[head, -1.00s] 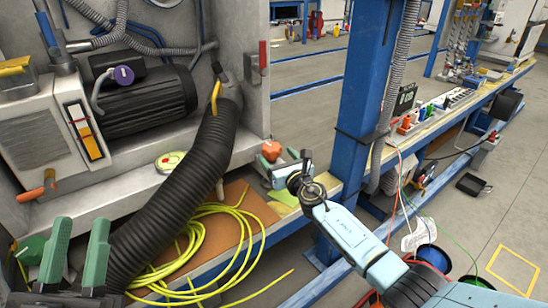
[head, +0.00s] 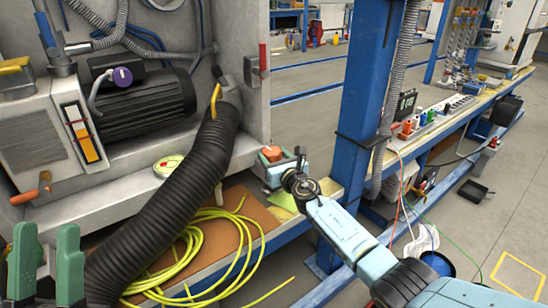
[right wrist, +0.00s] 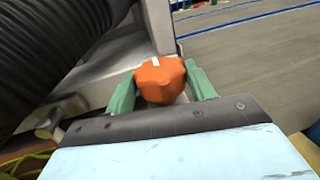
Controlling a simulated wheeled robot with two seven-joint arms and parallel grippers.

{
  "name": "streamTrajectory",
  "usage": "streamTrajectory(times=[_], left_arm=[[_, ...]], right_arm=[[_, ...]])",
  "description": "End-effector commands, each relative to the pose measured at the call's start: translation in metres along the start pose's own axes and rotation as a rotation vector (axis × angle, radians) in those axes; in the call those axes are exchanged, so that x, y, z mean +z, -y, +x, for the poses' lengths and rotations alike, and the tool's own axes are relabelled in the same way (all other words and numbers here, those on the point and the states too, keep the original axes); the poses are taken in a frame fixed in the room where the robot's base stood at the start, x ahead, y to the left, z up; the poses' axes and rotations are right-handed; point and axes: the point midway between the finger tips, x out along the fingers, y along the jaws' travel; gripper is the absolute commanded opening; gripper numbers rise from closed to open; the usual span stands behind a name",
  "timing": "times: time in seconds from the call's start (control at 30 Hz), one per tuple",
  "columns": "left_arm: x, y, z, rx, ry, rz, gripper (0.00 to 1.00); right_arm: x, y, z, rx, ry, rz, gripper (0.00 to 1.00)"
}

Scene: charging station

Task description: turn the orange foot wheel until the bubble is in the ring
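The orange foot wheel (head: 272,153) stands at the corner of the grey machine's base. In the right wrist view the wheel (right wrist: 160,82), with a white mark on top, sits between the green fingers. My right gripper (head: 284,163) has a finger on either side of it. The head view shows a gap at the right finger, so the gripper looks open. The round yellow-green level (head: 168,165) lies on the machine's ledge; its bubble is too small to place against the ring. My left gripper (head: 46,262) is open and empty at lower left.
A thick black corrugated hose (head: 165,210) runs down left of the wheel. A coiled yellow cable (head: 205,240) lies on the lower board. A blue post (head: 365,100) stands right of the wheel, close to my right arm.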

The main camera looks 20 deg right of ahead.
Motion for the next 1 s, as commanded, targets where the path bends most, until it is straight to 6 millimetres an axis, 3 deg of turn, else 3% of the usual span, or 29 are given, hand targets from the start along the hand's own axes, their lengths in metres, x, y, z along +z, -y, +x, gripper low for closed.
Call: streamTrajectory(times=[0.1, 0.57, 0.8, 1.0], left_arm=[[0.000, 0.000, 0.000, 0.000, 0.001, 0.000, 0.36], [0.011, 0.000, 0.005, -0.003, 0.114, -0.001, 0.36], [0.023, 0.001, 0.006, -0.005, 0.229, 0.000, 0.36], [0.016, 0.001, 0.001, -0.003, 0.128, 0.000, 0.36]], right_arm=[[0.000, 0.000, 0.000, 0.000, 0.000, 0.000, 0.32], [0.001, -0.003, 0.000, -0.093, -0.002, 0.001, 0.32], [0.000, -0.007, 0.001, -0.274, -0.003, 0.001, 0.32], [-0.003, -0.011, 0.003, -0.464, -0.001, 0.001, 0.32]])
